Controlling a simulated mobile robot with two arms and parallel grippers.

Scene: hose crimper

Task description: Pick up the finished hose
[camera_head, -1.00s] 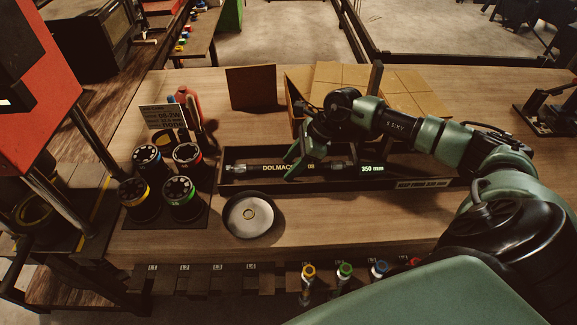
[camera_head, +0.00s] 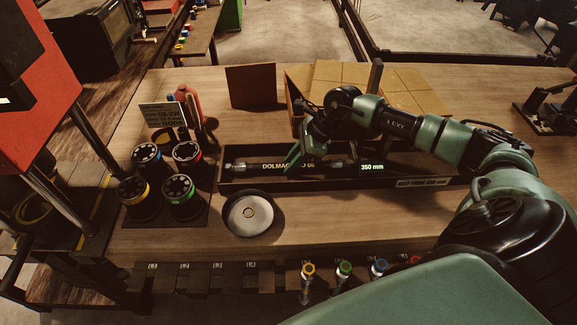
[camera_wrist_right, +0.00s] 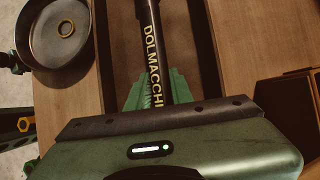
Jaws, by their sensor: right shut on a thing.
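The finished hose (camera_head: 265,167) is black with yellow "DOLMACCHI" lettering and metal end fittings. It lies lengthwise in a long dark tray (camera_head: 425,183) on the bench. My right gripper (camera_head: 297,163) is down at the tray, shut on the hose near its middle. In the right wrist view the green fingers (camera_wrist_right: 157,88) sit on both sides of the hose (camera_wrist_right: 150,35), just beside the lettering. The hose still appears low in the tray; I cannot tell whether it touches the floor of it. My left gripper is not in view.
A round metal dish (camera_head: 249,215) stands in front of the tray. Several black die cylinders with coloured rings (camera_head: 183,196) stand left of it. A cardboard box (camera_head: 330,78) is behind my right arm. The red machine (camera_head: 38,75) is at far left.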

